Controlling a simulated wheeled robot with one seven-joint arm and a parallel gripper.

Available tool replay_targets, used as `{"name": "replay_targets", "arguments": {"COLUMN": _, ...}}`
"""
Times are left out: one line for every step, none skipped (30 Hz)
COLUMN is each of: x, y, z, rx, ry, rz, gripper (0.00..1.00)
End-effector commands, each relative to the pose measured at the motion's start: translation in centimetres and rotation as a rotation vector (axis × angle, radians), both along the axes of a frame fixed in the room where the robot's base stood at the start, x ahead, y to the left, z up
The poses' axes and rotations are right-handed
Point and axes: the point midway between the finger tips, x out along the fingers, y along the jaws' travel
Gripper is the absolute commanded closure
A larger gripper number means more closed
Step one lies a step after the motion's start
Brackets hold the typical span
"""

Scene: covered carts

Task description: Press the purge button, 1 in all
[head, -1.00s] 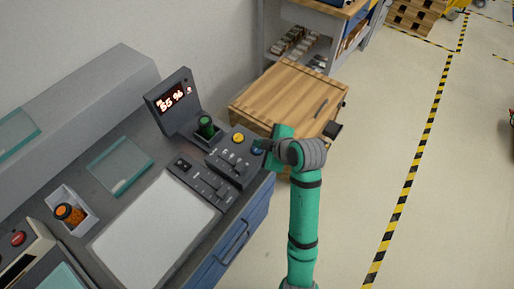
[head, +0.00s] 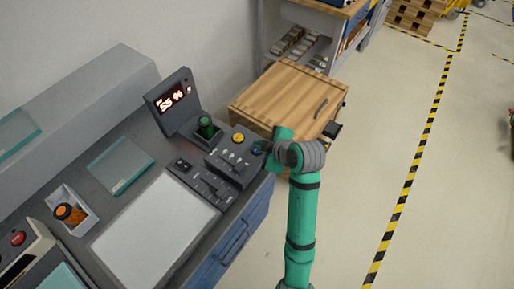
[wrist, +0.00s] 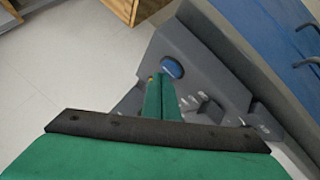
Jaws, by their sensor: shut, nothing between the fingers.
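A grey control panel (head: 228,168) on the bench carries a yellow button (head: 239,138) and a blue button (head: 257,149), with small switches in front of them. I cannot read a label that tells which is the purge button. My gripper (head: 265,146) is shut and empty, right at the blue button in the head view. In the wrist view the closed green fingers (wrist: 158,84) point at the panel, with their tips beside the blue button (wrist: 172,67). I cannot tell whether they touch the panel. The yellow button is mostly hidden there.
A display box (head: 172,100) reading 55 % and a green knob (head: 206,127) stand behind the panel. A wooden-topped cart (head: 285,95) stands beyond the bench. Floor to the right is open.

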Motion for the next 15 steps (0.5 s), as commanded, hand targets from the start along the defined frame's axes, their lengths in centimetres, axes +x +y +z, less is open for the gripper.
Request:
{"name": "replay_targets", "arguments": {"x": 0.0, "y": 0.02, "z": -0.07, "rx": 0.0, "ry": 0.0, "rz": 0.0, "gripper": 1.0}}
{"name": "replay_targets", "arguments": {"x": -0.01, "y": 0.02, "z": -0.09, "rx": 0.001, "ry": 0.0, "rz": -0.001, "gripper": 1.0}}
{"name": "replay_targets", "arguments": {"x": 0.0, "y": 0.03, "z": -0.14, "rx": 0.001, "ry": 0.0, "rz": -0.001, "gripper": 1.0}}
{"name": "replay_targets", "arguments": {"x": 0.0, "y": 0.02, "z": -0.18, "rx": 0.001, "ry": 0.0, "rz": -0.001, "gripper": 1.0}}
{"name": "replay_targets", "arguments": {"x": 0.0, "y": 0.03, "z": -0.2, "rx": 0.001, "ry": 0.0, "rz": -0.001, "gripper": 1.0}}
{"name": "replay_targets", "arguments": {"x": 0.01, "y": 0.03, "z": -0.25, "rx": 0.0, "ry": 0.0, "rz": 0.0, "gripper": 1.0}}
{"name": "replay_targets", "arguments": {"x": 0.0, "y": 0.04, "z": -0.28, "rx": 0.0, "ry": 0.0, "rz": 0.0, "gripper": 1.0}}
{"name": "replay_targets", "arguments": {"x": 0.01, "y": 0.03, "z": -0.31, "rx": 0.0, "ry": 0.0, "rz": 0.0, "gripper": 1.0}}
{"name": "replay_targets", "arguments": {"x": 0.0, "y": 0.03, "z": -0.35, "rx": 0.0, "ry": 0.0, "rz": 0.0, "gripper": 1.0}}
{"name": "replay_targets", "arguments": {"x": 0.0, "y": 0.03, "z": -0.38, "rx": 0.0, "ry": 0.0, "rz": 0.0, "gripper": 1.0}}
{"name": "replay_targets", "arguments": {"x": 0.0, "y": 0.03, "z": -0.41, "rx": 0.0, "ry": 0.0, "rz": 0.0, "gripper": 1.0}}
{"name": "replay_targets", "arguments": {"x": 0.0, "y": 0.03, "z": -0.46, "rx": 0.0, "ry": 0.0, "rz": 0.0, "gripper": 1.0}}
{"name": "replay_targets", "arguments": {"x": 0.01, "y": 0.03, "z": -0.49, "rx": 0.0, "ry": 0.0, "rz": 0.0, "gripper": 1.0}}
{"name": "replay_targets", "arguments": {"x": 0.01, "y": 0.04, "z": -0.52, "rx": 0.0, "ry": 0.0, "rz": 0.0, "gripper": 1.0}}
{"name": "replay_targets", "arguments": {"x": 0.01, "y": 0.03, "z": -0.56, "rx": 0.0, "ry": 0.0, "rz": 0.0, "gripper": 1.0}}
